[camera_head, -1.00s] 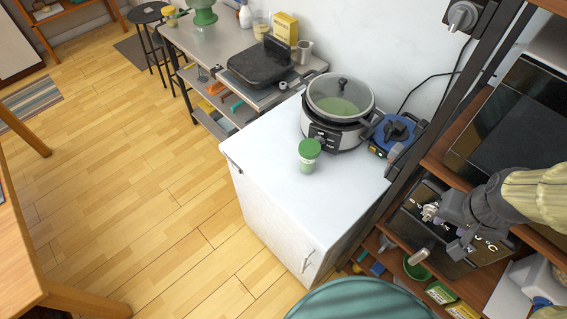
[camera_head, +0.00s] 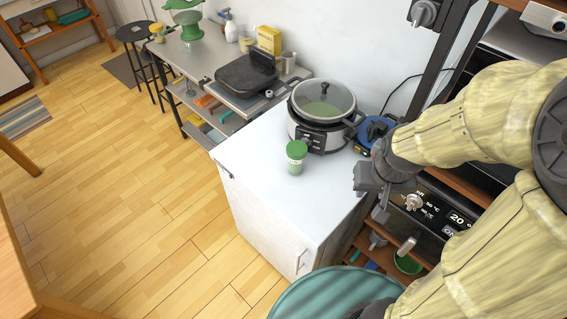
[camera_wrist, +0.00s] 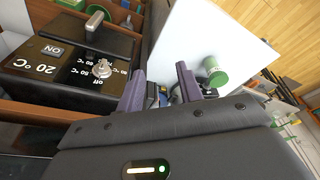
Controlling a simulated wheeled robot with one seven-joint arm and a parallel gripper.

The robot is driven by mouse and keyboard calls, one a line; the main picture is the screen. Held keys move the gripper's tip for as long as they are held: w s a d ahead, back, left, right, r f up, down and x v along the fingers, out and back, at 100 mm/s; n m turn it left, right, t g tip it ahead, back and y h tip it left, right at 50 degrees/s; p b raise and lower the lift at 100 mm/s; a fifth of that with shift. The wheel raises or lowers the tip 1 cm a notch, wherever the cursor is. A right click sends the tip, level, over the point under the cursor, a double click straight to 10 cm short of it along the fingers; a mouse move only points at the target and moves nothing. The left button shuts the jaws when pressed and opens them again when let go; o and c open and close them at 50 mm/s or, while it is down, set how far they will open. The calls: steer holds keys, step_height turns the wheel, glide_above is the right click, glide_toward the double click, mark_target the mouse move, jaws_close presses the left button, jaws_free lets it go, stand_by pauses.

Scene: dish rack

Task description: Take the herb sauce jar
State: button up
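The herb sauce jar (camera_head: 296,158), small with a green lid and a pale green body, stands upright on the white cabinet top (camera_head: 255,160), in front of the cooker. It also shows in the wrist view (camera_wrist: 215,72), beyond and right of the fingers. My gripper (camera_head: 368,196) is at the right edge of the cabinet, apart from the jar. In the wrist view my gripper (camera_wrist: 160,88) has its two fingers spread, with nothing held between them.
A cooker with a glass lid (camera_head: 322,112) stands behind the jar, with a blue device (camera_head: 373,130) to its right. An oven with a dial (camera_head: 420,207) is in the right shelf close to my arm. The cabinet's front left top is clear.

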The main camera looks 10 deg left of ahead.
steer(key=shift+o, duration=0.4)
steer(key=o, duration=0.4)
steer(key=shift+w+a+f, duration=0.1)
steer(key=shift+a, duration=0.05)
steer(key=shift+c, duration=0.2)
steer(key=o, duration=0.7)
steer(key=shift+w+a+f+t+b, duration=0.5)
steer(key=shift+w+a+f+b, duration=0.5)
steer(key=shift+a+f+b, duration=0.2)
steer(key=w+a+f+m+t+b, duration=0.2)
steer(key=w+a+f+t+b, duration=0.4)
steer(key=w+a+f+b, duration=0.65)
steer(key=s+a+f+t+h+b, duration=0.1)
steer(key=a+f+t+b, duration=0.1)
steer(key=s+a+f+t+h+b, duration=0.1)
steer(key=a+f+t+h+b, duration=0.1)
steer(key=t+b, duration=0.1)
steer(key=s+a+f+t+h+b, duration=0.1)
steer(key=s+a+f+t+b, duration=0.1)
steer(key=a+b, duration=0.1)
steer(key=shift+s+a+f+m+t, duration=0.1)
steer(key=shift+f+m+t, duration=0.05)
steer(key=shift+m+t, duration=0.25)
